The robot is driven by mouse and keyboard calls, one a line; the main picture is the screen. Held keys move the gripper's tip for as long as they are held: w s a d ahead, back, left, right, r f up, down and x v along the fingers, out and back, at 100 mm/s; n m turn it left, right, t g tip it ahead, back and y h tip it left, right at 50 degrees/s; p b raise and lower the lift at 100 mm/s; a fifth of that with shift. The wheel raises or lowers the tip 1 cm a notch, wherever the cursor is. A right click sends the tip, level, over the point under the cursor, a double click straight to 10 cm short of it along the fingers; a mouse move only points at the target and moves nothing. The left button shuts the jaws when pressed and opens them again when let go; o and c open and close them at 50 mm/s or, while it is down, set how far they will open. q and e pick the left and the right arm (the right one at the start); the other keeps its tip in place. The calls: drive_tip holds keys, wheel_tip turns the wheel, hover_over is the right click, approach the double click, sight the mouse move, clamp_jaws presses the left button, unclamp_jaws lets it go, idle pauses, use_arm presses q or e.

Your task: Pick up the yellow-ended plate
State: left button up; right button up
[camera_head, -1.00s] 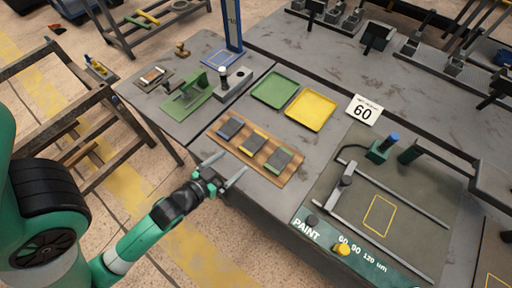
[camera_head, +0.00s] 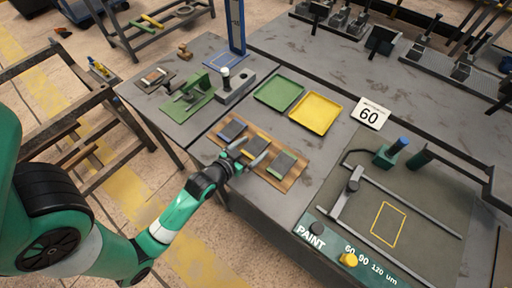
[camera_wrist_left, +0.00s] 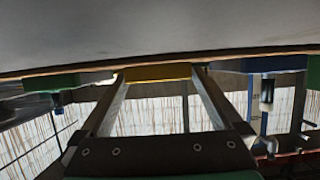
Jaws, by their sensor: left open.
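The yellow-ended plate (camera_head: 256,142) is dark grey and lies in the middle of a wooden rack (camera_head: 291,182), partly hidden by my gripper. My left gripper (camera_head: 252,153) is open at the rack's front edge, its fingers around the plate's yellow end. In the left wrist view, the yellow end (camera_wrist_left: 157,73) shows between the two fingertips of the left gripper (camera_wrist_left: 158,80). I cannot tell whether the fingers touch it. My right gripper is not in view.
A blue-ended plate (camera_head: 232,130) and a green-ended plate (camera_head: 284,162) lie on either side in the same rack. Behind are a green tray (camera_head: 279,91) and a yellow tray (camera_head: 316,113), both empty. A paint station (camera_head: 430,200) stands at the right.

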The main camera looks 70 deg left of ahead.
sight(252, 150)
use_arm(q)
clamp_jaws()
drive_tip(key=shift+r, duration=0.1)
idle(0.4)
drive_tip(key=shift+r, duration=0.15)
drive_tip(key=shift+r+p, duration=0.3)
wheel_tip(252, 150, up, 2)
drive_tip(key=shift+r+p, duration=0.1)
drive_tip(key=shift+p, duration=0.6)
drive_tip(key=s+d+r+p, duration=0.6)
drive_tip(key=d+r+p, duration=0.4)
drive_tip(key=d+p, duration=0.2)
drive_tip(key=shift+s+d+p, duration=0.25)
drive_tip(key=shift+s+p, duration=0.05)
drive_tip(key=shift+p, duration=0.45)
